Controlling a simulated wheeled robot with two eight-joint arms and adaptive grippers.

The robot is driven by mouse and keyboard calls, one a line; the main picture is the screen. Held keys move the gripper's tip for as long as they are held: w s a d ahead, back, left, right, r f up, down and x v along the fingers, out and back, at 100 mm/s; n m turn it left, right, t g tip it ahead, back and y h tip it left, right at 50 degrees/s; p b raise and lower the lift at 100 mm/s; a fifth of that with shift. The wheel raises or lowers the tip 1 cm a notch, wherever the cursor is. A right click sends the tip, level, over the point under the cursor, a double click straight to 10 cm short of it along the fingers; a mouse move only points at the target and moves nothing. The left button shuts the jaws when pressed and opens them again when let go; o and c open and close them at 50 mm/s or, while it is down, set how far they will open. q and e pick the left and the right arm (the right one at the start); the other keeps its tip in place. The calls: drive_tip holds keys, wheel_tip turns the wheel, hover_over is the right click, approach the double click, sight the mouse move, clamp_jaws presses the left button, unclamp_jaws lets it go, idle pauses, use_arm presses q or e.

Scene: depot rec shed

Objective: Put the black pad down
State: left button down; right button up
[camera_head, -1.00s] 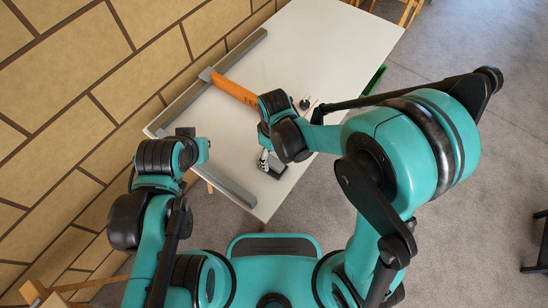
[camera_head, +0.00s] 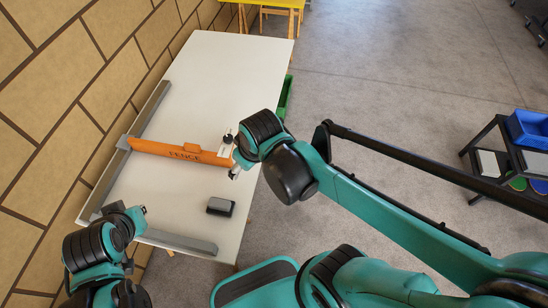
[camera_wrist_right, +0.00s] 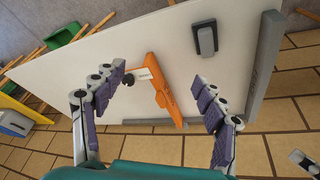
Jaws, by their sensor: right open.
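The black pad (camera_head: 220,206), a small block with a grey top, lies flat on the white table (camera_head: 215,75) near its front right edge. It also shows in the right wrist view (camera_wrist_right: 206,38), apart from my fingers. My right gripper (camera_head: 236,170) is above the table beyond the pad, near the right end of the orange fence (camera_head: 175,151). In the right wrist view its purple-padded fingers (camera_wrist_right: 159,79) are spread wide with nothing held between them. My left gripper (camera_head: 138,214) is over the table's left front corner; its fingers are too small to read.
A grey rail (camera_head: 150,110) runs along the table's wall side, and another (camera_head: 175,242) along the front. A black knob (camera_head: 228,139) stands by the fence. A green bin (camera_head: 285,97) is beside the table's right edge. A black cart with a blue bin (camera_head: 528,129) stands far right.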

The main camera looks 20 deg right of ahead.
drive_tip(key=s+d+r+m+t, duration=0.3)
drive_tip(key=d+m, duration=0.1)
drive_tip(key=d, duration=0.2)
drive_tip(key=shift+s+d+m+h, duration=0.3)
drive_tip(key=shift+h, duration=0.1)
idle(0.9)
